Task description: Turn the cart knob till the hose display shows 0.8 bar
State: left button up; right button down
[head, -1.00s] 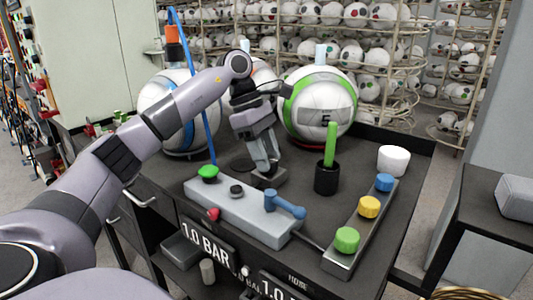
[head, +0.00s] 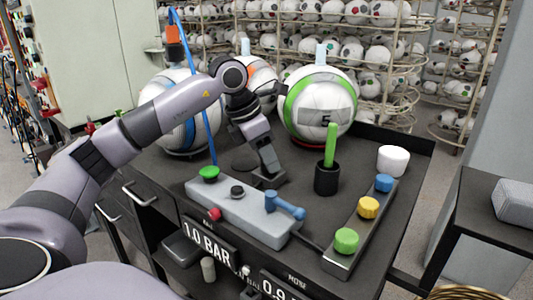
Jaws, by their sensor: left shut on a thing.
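My left gripper (head: 269,174) reaches down to the cart top behind the grey control box. It is shut on the cart knob, which its fingers mostly hide. A large panel (head: 207,243) on the cart front reads 1.0 BAR. A second display (head: 282,287), marked NOW, begins with 0.9 and is cut off by the bottom edge. I cannot tell for sure which one is the hose display. A blue hose (head: 209,125) runs down to the cart top. My right gripper is not in view.
The grey control box (head: 235,207) carries a green button, a black knob, a red knob and a blue lever. A button strip (head: 358,228), a black cup (head: 326,178) with a green stick and a white cup (head: 393,160) stand to the right. Balls (head: 318,105) stand behind.

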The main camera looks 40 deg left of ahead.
pick_arm(q)
jog(key=shift+n, duration=0.6)
jog(key=shift+y, duration=0.3)
jog(key=o, duration=1.1)
jog(key=shift+c, duration=0.2)
jog(key=shift+r, duration=0.1)
jog(key=v, duration=0.7)
jog(key=shift+s, duration=0.1)
